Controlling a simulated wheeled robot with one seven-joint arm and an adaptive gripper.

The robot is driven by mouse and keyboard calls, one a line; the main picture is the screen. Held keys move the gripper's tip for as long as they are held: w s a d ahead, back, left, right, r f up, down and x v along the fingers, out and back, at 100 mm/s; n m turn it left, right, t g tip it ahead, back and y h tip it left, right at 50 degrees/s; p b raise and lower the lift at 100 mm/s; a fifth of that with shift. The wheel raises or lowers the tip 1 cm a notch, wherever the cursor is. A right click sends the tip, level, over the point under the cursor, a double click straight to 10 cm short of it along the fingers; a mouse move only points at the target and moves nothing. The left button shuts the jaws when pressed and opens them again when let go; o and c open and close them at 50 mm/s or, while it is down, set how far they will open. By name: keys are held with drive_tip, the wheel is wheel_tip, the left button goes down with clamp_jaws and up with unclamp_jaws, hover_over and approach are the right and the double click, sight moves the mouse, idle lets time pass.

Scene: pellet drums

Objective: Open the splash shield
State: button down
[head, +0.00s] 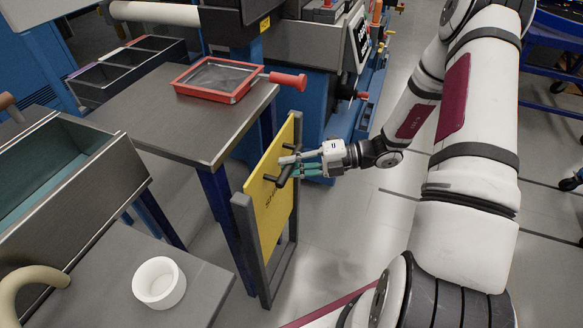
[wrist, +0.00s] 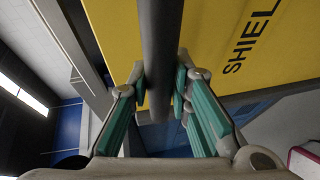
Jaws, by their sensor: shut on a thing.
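The splash shield (head: 273,182) is a yellow panel with dark lettering, standing upright in a grey frame (head: 257,262) beside the grey table. A dark bar handle (head: 284,172) is fixed to its face. My gripper (head: 290,166) is at the handle from the right, in front of the panel. In the wrist view the handle (wrist: 160,60) runs between the teal fingers of my gripper (wrist: 162,85), which are shut on it. The yellow shield (wrist: 225,40) fills the upper right behind the handle, with part of its lettering showing. The fingers hide part of the handle.
A red-rimmed tray (head: 178,86) with a red handle lies on the grey table (head: 150,133) left of the shield. A white cup (head: 159,283) stands on a lower surface in front. Blue machinery stands behind. Open floor (head: 350,235) lies right of the shield.

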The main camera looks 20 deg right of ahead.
wheel_tip(320, 180, up, 38)
drive_tip(key=p, duration=2)
drive_tip(key=shift+r+p, duration=0.2)
drive_tip(key=shift+p, duration=0.1)
drive_tip(key=shift+d, duration=0.1)
drive_tip(key=c, duration=1.4)
unclamp_jaws()
drive_tip(key=shift+c, duration=0.2)
drive_tip(key=v, duration=1.2)
